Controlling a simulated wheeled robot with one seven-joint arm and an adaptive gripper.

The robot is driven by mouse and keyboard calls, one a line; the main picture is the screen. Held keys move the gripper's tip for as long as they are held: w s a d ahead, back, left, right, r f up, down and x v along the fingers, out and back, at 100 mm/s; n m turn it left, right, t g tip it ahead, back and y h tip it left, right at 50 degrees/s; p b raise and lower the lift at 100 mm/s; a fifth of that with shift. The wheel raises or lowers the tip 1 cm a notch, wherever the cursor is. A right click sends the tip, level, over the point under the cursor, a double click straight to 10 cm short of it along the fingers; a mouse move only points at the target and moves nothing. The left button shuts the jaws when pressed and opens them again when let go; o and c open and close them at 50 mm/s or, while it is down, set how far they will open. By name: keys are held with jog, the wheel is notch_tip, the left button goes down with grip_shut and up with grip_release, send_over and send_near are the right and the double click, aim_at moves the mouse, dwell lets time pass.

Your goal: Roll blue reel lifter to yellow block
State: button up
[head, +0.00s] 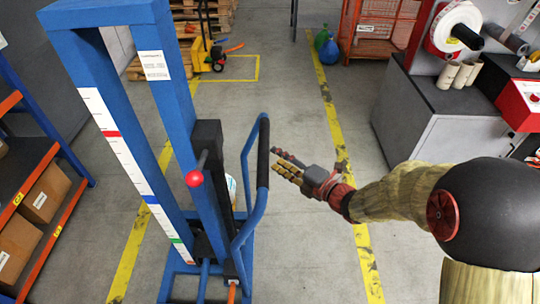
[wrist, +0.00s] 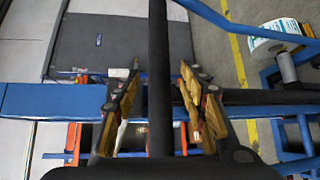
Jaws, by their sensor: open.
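The blue reel lifter (head: 183,110) stands upright at left-centre in the head view, a tall frame with a ruler strip and a bent blue handle. My gripper (head: 283,164) is open, its fingertips just right of the handle's black grip (head: 263,155). In the wrist view a dark bar, seemingly that grip (wrist: 158,60), runs between the spread fingers (wrist: 160,85); nothing is clamped, and I cannot tell how deep it sits. A white reel (wrist: 279,36) shows at upper right there, mostly hidden in the head view. I cannot make out a yellow block.
A shelf with cardboard boxes (head: 45,193) stands on the left. A grey machine cabinet (head: 432,112) with label rolls is on the right. Yellow floor lines (head: 327,105) bound an open grey aisle. A yellow pallet truck (head: 203,52) and pallets are at the back.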

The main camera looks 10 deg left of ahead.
aim_at(263, 150)
jog(key=b+x, duration=0.2)
jog(key=x, duration=0.5)
jog(key=shift+w+a, duration=0.2)
jog(key=shift+a, duration=0.15)
jog(key=c, duration=0.3)
jog(key=c, duration=0.8)
